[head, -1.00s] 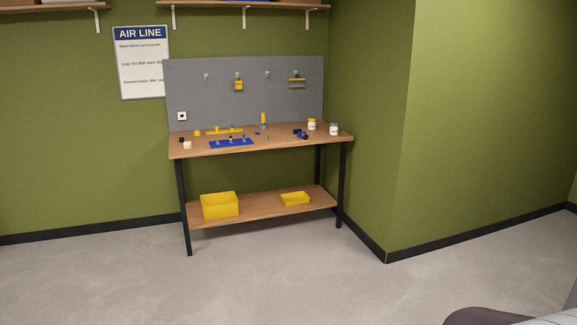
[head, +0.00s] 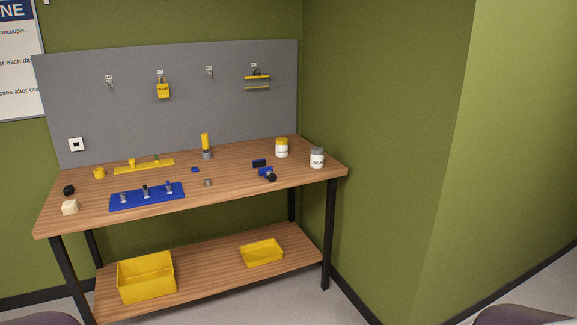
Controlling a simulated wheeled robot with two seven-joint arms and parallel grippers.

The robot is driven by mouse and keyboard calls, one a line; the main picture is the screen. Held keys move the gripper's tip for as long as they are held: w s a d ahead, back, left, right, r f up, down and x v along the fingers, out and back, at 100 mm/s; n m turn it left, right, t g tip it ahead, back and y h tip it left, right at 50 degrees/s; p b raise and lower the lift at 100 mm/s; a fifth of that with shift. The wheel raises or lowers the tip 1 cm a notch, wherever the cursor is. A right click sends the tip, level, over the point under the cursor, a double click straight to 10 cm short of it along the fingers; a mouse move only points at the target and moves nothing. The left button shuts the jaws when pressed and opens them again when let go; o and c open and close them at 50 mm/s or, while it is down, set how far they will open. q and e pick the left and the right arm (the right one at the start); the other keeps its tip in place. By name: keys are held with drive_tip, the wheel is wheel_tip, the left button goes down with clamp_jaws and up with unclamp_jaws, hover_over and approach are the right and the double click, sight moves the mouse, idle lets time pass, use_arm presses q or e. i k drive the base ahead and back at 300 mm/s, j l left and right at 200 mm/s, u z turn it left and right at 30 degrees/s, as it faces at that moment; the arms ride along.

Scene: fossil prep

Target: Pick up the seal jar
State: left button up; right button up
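A white jar with a grey lid (head: 317,158) stands upright near the right end of the wooden workbench (head: 225,195). Its label seems to read "SEAL", though the print is small. A second white jar with a yellow lid (head: 281,148) stands behind it to the left, clear of it, and its label is too small to read. Neither of my grippers is in view.
A blue tool (head: 266,173) lies left of the grey-lidded jar. A blue mat (head: 130,202) with small fittings and a yellow strip (head: 140,167) are further left. Yellow bins (head: 146,278) sit on the lower shelf. A green wall (head: 390,130) stands right of the bench.

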sight(316, 161)
drive_tip(key=i, duration=0.95)
drive_tip(key=i+j+z, duration=0.1)
drive_tip(key=i, duration=0.85)
